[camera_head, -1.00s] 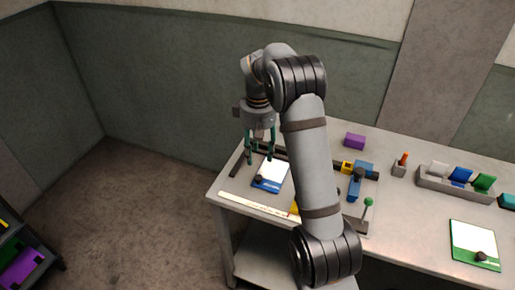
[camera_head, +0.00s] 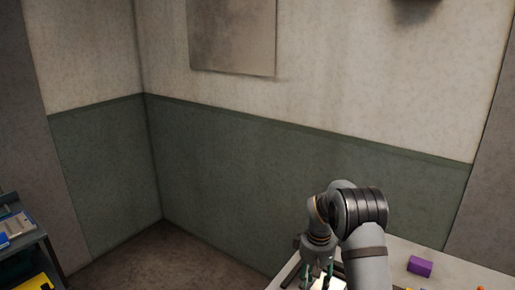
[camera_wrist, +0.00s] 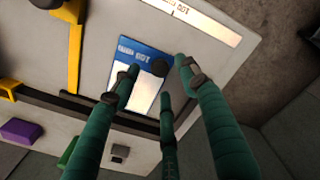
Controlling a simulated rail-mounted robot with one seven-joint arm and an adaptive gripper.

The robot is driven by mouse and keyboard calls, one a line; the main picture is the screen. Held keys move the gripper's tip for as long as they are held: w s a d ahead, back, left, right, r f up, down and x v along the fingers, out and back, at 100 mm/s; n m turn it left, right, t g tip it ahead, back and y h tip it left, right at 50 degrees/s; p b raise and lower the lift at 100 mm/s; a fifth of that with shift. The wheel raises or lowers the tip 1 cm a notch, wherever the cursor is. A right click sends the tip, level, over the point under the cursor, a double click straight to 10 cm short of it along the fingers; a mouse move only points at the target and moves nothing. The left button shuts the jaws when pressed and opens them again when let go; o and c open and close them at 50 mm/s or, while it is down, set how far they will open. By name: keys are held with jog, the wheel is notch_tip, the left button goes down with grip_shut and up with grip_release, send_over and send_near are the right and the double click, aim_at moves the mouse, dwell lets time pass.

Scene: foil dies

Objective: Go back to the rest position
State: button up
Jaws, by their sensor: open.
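My gripper (camera_head: 318,273) hangs over the left end of the worktable, cut by the bottom edge of the head view. In the wrist view my gripper (camera_wrist: 160,75) has its green fingers spread apart with nothing held between them. Beyond the fingertips lies a blue and white board (camera_wrist: 150,52) with a dark round knob, partly hidden by the fingers. Whether the fingertips are clear of the board or touch it cannot be told. Only a white bit of it shows in the head view.
A purple block (camera_head: 419,266) lies on the worktable (camera_head: 455,275), right of my arm. A cream strip (camera_wrist: 195,18) lies near the table edge. Yellow bars (camera_wrist: 74,60) stand beside the board. A shelf unit (camera_head: 22,240) is at far left. Walls rise behind the table.

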notch_tip(320, 180, down, 4)
jog(key=shift+r, duration=0.1)
jog(key=shift+r+p, duration=0.3)
jog(key=shift+p, duration=0.1)
